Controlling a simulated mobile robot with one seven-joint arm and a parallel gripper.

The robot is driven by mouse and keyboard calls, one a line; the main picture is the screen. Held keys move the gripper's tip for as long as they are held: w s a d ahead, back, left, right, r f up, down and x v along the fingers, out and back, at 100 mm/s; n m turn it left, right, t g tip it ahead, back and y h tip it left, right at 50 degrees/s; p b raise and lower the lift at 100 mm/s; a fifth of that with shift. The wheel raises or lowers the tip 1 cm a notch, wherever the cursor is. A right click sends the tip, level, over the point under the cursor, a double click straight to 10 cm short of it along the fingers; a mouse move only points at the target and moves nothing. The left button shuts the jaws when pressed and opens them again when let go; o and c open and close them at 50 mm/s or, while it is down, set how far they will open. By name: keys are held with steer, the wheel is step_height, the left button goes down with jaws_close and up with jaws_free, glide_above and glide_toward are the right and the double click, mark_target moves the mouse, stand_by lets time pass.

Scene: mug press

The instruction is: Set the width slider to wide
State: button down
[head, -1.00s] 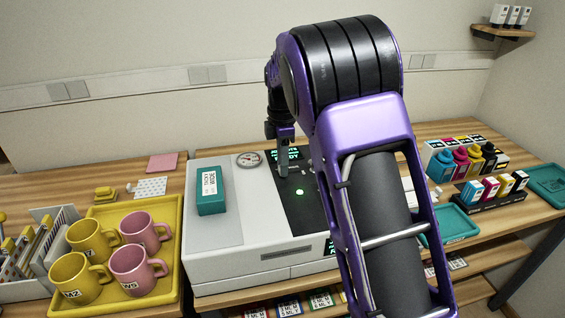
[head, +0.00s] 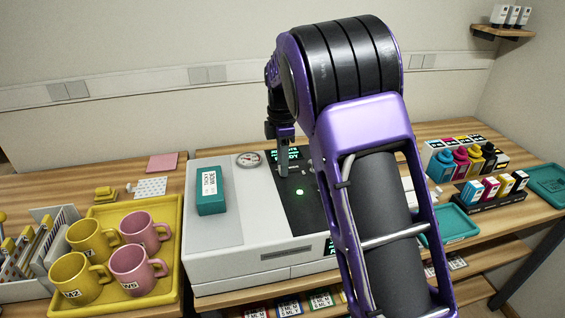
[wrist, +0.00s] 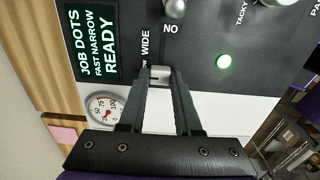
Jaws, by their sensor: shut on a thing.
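The width slider's pale knob (wrist: 160,73) is on the dark control panel of the white press (head: 264,262). In the wrist view, my gripper (wrist: 160,78) has its two fingertips closed around this knob. The knob sits beside a partly hidden label ending in "OW", with the label "WIDE" (wrist: 145,42) farther up the picture. The green display (wrist: 92,43) reads "JOB DOTS FAST NARROW READY". In the head view, my gripper (head: 284,165) reaches down to the panel, and the knob is too small to make out there.
A silver knob (wrist: 175,8) and a lit green button (wrist: 224,61) are close by on the panel. A gauge (wrist: 104,109) stands beside it. A teal box (head: 210,192) lies on the press. Mugs stand in a yellow tray (head: 170,297) at left; ink bottles (head: 462,160) stand at right.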

mark_target(297, 171)
steer(key=shift+w+d+p, duration=0.15)
steer(key=shift+w+d, duration=0.1)
steer(key=shift+d, duration=0.75)
steer(key=shift+w+d+p, duration=0.15)
steer(key=shift+w+d, duration=0.05)
steer(key=shift+d, duration=0.8)
steer(key=c, duration=0.6)
jaws_free()
steer(key=shift+d, duration=0.1)
steer(key=shift+r, duration=0.6)
step_height(297, 171, up, 16)
steer(key=p, duration=0.2)
steer(key=shift+r+p, duration=0.15)
steer(key=shift+p, duration=0.25)
